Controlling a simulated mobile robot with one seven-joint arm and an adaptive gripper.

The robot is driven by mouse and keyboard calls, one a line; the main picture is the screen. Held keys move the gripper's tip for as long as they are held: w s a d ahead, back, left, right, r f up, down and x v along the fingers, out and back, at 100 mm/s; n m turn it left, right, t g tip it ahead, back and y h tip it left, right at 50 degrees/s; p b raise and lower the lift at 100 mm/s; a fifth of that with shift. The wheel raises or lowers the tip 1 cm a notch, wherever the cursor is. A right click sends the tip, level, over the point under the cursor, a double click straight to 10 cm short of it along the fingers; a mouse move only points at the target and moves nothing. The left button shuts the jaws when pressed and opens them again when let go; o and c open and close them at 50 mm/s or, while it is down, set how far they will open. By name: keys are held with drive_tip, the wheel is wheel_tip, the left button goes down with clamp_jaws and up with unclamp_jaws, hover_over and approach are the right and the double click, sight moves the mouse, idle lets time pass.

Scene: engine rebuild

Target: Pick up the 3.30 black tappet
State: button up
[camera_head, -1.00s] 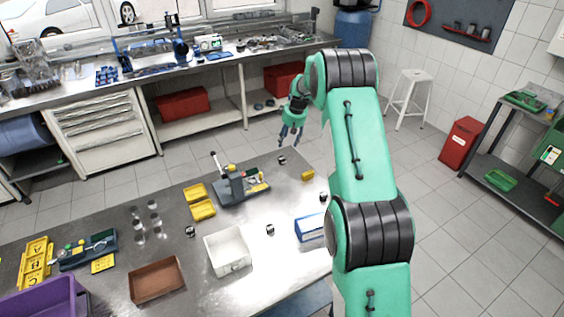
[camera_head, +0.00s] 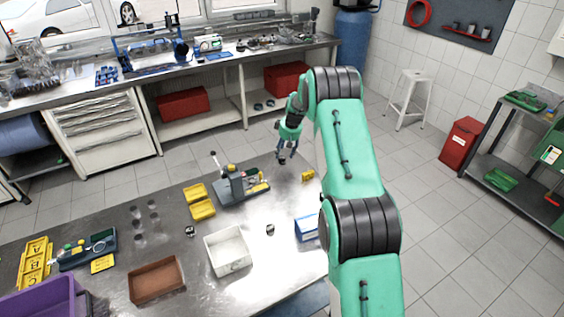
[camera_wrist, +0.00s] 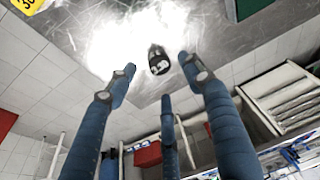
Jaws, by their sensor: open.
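A small black tappet (camera_wrist: 158,60) with a pale label stands on the shiny metal table in the wrist view; its label is too small to read. My gripper (camera_wrist: 158,80) has its blue fingers spread apart around the view of this tappet, with nothing between them.
Two other black tappets (camera_head: 190,231) (camera_head: 270,230) stand nearer on the table. A grey tool stand (camera_head: 240,187), yellow trays (camera_head: 202,210), a white bin (camera_head: 228,252), a brown tray (camera_head: 157,281) and a blue box (camera_head: 308,228) are there too. My arm covers the table's right edge.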

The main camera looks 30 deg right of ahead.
sight(282, 158)
drive_tip(key=shift+f, duration=0.1)
drive_tip(key=shift+x, duration=2.5)
drive_tip(key=shift+d, duration=0.1)
drive_tip(key=c, duration=1.2)
